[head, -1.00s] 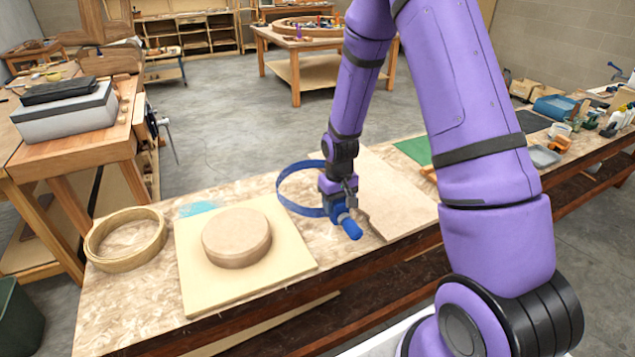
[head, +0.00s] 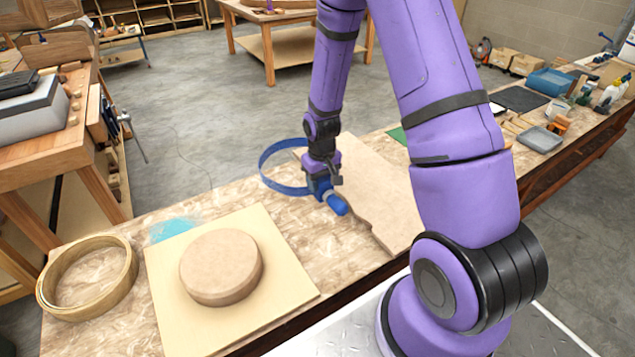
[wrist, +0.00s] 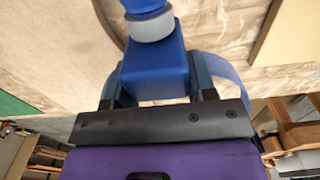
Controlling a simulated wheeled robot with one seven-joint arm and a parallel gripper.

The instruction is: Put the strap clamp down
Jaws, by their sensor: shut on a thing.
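The strap clamp (head: 334,203) is a blue ratchet body with a blue handle and a blue strap loop (head: 262,172) reaching out to the left. My gripper (head: 322,180) is shut on its body, at the bench top beside the tan board. In the wrist view the clamp's blue body (wrist: 153,72) sits between the two fingers of my gripper (wrist: 153,85), with a grey collar and blue handle beyond it. The strap also shows at the right there (wrist: 228,80). I cannot tell whether the clamp touches the bench.
The workbench (head: 120,338) holds a round wooden form (head: 222,265) on a pale square board (head: 170,325), a bent wooden ring (head: 125,280) at left, and a tan board (head: 375,190) right of the clamp. Bare bench lies between the pale board and clamp.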

